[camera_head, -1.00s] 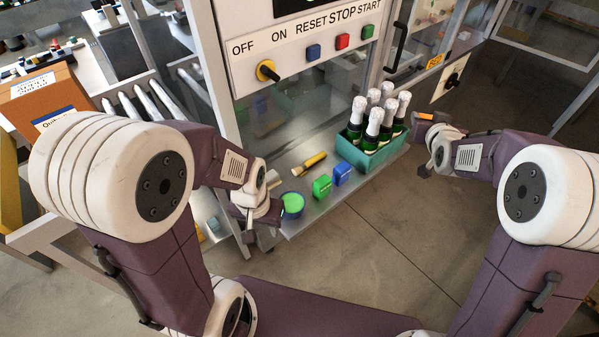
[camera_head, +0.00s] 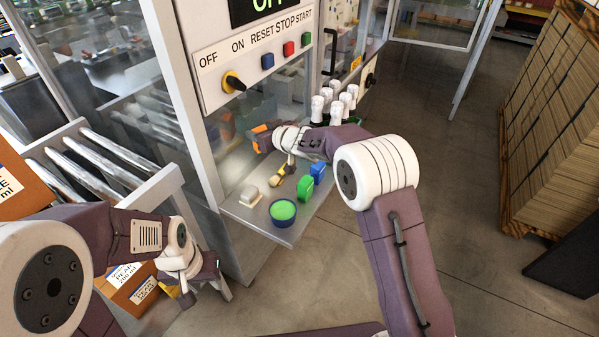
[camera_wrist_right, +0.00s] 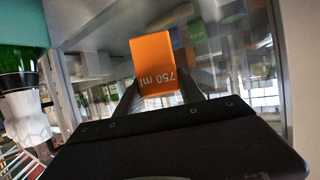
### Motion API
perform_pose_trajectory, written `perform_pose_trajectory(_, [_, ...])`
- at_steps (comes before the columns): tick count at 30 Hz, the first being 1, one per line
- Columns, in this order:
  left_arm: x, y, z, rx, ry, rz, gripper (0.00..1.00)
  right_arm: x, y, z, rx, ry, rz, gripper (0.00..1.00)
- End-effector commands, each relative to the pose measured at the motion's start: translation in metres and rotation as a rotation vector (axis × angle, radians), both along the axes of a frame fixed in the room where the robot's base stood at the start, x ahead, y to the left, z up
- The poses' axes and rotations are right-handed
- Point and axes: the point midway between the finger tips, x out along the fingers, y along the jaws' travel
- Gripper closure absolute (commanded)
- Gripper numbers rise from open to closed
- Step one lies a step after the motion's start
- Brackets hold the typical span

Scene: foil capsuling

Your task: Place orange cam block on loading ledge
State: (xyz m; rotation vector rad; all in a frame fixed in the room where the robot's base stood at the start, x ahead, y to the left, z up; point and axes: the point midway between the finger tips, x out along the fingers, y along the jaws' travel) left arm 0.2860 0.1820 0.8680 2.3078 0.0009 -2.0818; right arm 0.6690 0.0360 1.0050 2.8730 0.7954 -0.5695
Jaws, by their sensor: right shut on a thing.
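The orange cam block, marked "750 ml" (camera_wrist_right: 156,62), is between the two fingers of my right gripper (camera_wrist_right: 153,95). In the head view, my right gripper (camera_head: 257,136) is shut on the block (camera_head: 262,129) and holds it in front of the machine's glass, above the loading ledge. The metal loading ledge (camera_head: 252,213) runs along the machine front. My left gripper (camera_head: 203,283) is low, left of the ledge's front corner; its jaw opening is unclear.
On the ledge are a pale block (camera_head: 250,195), a round container with green contents (camera_head: 283,211), a green block (camera_head: 305,187), a blue block (camera_head: 318,171) and a yellow item (camera_head: 277,180). White-topped bottles (camera_head: 334,105) stand behind my right arm. Cartons (camera_head: 130,288) are lower left.

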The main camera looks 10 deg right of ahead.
Motion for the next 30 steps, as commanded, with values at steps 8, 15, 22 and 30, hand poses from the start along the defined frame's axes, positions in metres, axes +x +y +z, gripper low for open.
perform_pose_trajectory(8, [0.0,0.0,-0.034,0.0,-0.001,0.0,0.64,-0.023,0.0,-0.027,-0.001,0.002,0.01,1.0])
perform_pose_trajectory(15, [0.0,0.0,-0.073,0.0,0.0,0.0,0.64,-0.087,-0.011,-0.061,0.0,0.002,0.009,1.0])
perform_pose_trajectory(22, [0.0,0.0,-0.08,0.0,-0.001,0.0,0.64,-0.114,-0.016,-0.072,-0.002,0.001,0.009,1.0])
perform_pose_trajectory(30, [0.0,-0.001,-0.089,0.0,-0.001,0.0,0.64,-0.115,-0.017,-0.091,-0.003,0.004,0.009,1.0])
